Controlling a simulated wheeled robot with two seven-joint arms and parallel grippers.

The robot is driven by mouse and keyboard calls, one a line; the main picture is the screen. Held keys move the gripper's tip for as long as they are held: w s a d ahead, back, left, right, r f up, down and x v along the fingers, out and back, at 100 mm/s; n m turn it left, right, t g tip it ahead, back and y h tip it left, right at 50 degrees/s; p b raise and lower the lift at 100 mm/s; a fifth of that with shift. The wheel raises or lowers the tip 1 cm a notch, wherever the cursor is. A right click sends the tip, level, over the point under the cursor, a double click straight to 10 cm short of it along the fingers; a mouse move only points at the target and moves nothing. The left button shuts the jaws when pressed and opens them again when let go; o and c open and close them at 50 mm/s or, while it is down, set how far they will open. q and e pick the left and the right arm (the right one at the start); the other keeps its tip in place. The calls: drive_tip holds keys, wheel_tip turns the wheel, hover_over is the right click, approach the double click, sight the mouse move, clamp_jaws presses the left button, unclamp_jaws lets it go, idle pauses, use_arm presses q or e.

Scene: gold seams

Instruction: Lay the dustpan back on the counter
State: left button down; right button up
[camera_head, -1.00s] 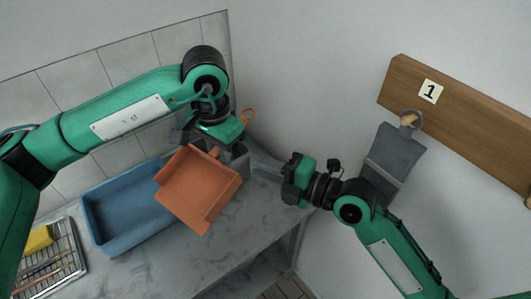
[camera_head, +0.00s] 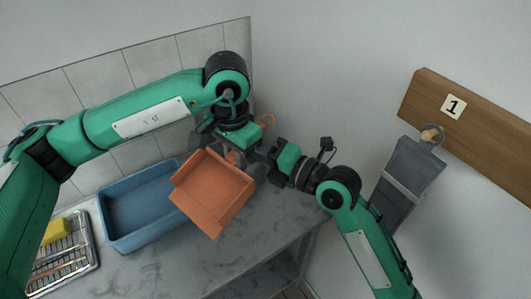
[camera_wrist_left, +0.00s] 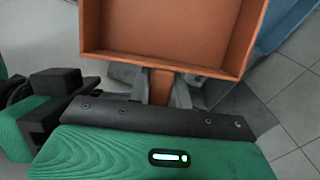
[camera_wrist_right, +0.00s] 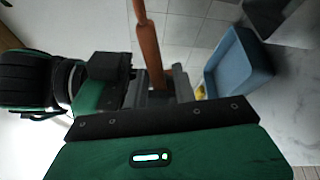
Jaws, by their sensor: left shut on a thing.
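The orange dustpan (camera_head: 213,192) is held above the marble counter (camera_head: 165,268), tilted, its open pan toward the head camera. My left gripper (camera_head: 232,152) is shut on its handle, which also shows in the left wrist view (camera_wrist_left: 161,88). My right gripper (camera_head: 262,165) is close beside the left one. In the right wrist view the orange handle (camera_wrist_right: 149,50) reaches down between the right gripper's fingers (camera_wrist_right: 160,85); whether they grip it is unclear.
A blue tub (camera_head: 125,240) stands on the counter, left of and partly behind the dustpan. A wire rack (camera_head: 82,262) with a yellow sponge (camera_head: 54,232) is at far left. A grey hanging item (camera_head: 408,170) hangs from a wooden board (camera_head: 485,125). The front counter is bare.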

drive_tip(key=shift+w+a, duration=0.25)
drive_tip(key=shift+a, duration=0.15)
clamp_jaws()
use_arm(q)
drive_tip(key=c, duration=1.2)
unclamp_jaws()
